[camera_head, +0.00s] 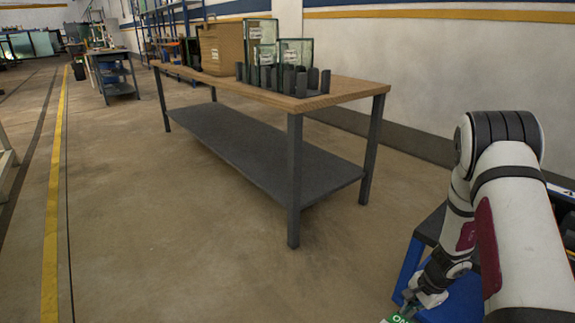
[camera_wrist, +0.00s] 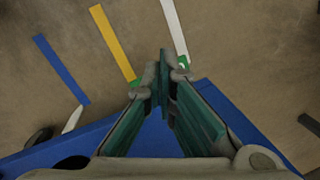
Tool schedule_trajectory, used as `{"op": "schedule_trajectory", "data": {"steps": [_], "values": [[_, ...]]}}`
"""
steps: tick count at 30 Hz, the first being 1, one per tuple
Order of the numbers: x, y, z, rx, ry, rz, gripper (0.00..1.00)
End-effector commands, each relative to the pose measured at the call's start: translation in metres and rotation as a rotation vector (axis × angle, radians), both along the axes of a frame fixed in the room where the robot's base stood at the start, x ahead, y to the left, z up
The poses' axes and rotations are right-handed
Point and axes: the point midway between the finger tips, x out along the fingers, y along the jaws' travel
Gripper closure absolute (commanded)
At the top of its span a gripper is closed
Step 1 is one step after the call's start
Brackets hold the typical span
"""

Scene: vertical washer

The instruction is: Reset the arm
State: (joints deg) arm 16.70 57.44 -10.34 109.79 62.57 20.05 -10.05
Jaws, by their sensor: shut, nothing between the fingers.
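My arm fills the right side of the head view, white with black and maroon bands, and bends down at its upper joint. My gripper (camera_head: 408,308) is low at the bottom edge there, partly cut off. In the wrist view my gripper (camera_wrist: 164,75) has its two teal-lined fingers drawn together at the tips, shut with nothing between them.
A wooden-topped table (camera_head: 345,90) stands ahead with a dark rack (camera_head: 312,80), glass panes (camera_head: 262,42) and a cardboard box (camera_head: 220,47). Concrete floor (camera_head: 150,230) is clear at left and centre. Blue, yellow (camera_wrist: 112,42) and white strips show below the gripper.

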Motion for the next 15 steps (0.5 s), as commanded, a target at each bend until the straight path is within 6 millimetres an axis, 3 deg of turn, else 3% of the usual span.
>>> {"op": "schedule_trajectory", "data": {"steps": [3, 7, 11, 15], "values": [[0.016, 0.023, 0.049, 0.036, -0.050, 0.075, 1.00], [0.022, 0.055, 0.111, 0.085, -0.100, 0.183, 1.00], [0.017, 0.088, 0.171, 0.123, -0.138, 0.300, 1.00], [-0.002, 0.121, 0.231, 0.152, -0.165, 0.430, 1.00]]}}
